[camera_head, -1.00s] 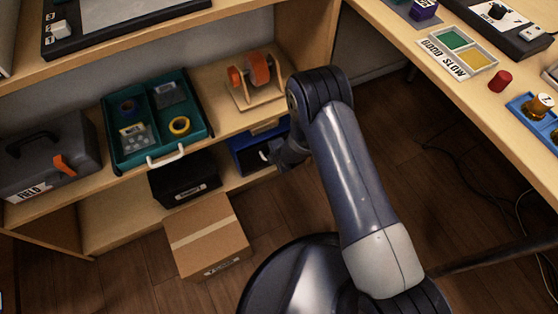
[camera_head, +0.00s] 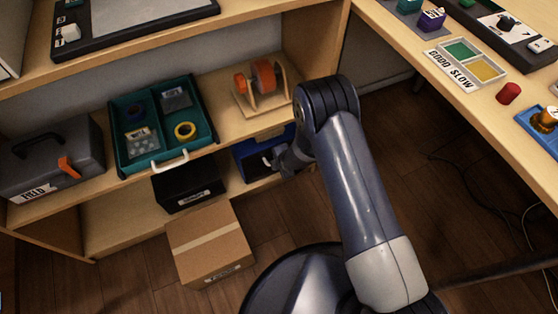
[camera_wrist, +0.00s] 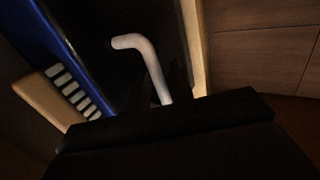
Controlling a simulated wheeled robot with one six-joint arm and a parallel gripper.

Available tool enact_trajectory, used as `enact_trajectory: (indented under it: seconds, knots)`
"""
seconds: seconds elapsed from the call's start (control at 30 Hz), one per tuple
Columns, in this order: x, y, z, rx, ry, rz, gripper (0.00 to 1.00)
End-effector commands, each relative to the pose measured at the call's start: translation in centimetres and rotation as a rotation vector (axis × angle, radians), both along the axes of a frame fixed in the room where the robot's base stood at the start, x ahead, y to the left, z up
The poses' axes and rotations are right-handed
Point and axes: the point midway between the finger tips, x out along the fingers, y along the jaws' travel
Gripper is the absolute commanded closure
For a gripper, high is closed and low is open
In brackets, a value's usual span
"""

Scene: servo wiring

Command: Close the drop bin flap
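The blue drop bin (camera_head: 243,166) stands on the lower shelf under the reel stand, partly hidden by my arm. Its inside or flap looks dark, and I cannot tell the flap's exact angle. A pale bent handle (camera_head: 266,161) shows at its front. In the wrist view the white handle (camera_wrist: 150,62) rises just ahead of my gripper, beside a blue edge (camera_wrist: 66,42). My gripper (camera_head: 286,162) is at the bin's front right, close to the handle. Its fingers are dark silhouettes in the wrist view, so contact and opening are unclear.
A black box (camera_head: 188,187) stands left of the bin, and a cardboard box (camera_head: 210,246) is on the floor in front. A teal tray (camera_head: 163,157) with a handle and a reel stand (camera_head: 262,88) are on the shelf above. Open floor lies right.

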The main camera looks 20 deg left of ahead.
Motion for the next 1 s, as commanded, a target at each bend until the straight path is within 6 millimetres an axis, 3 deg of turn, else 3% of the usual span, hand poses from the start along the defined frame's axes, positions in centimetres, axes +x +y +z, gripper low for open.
enact_trajectory:
  seconds: [0.23, 0.7, 1.0]
  knots:
    - [-0.1, -0.2, 1.5, 0.008, -0.007, 0.0, 0.72]
    - [-3.3, -3.8, 8.4, 0.002, -0.001, -0.001, 0.72]
    - [-3.7, -4.4, 9.2, 0.001, -0.001, 0.0, 0.72]
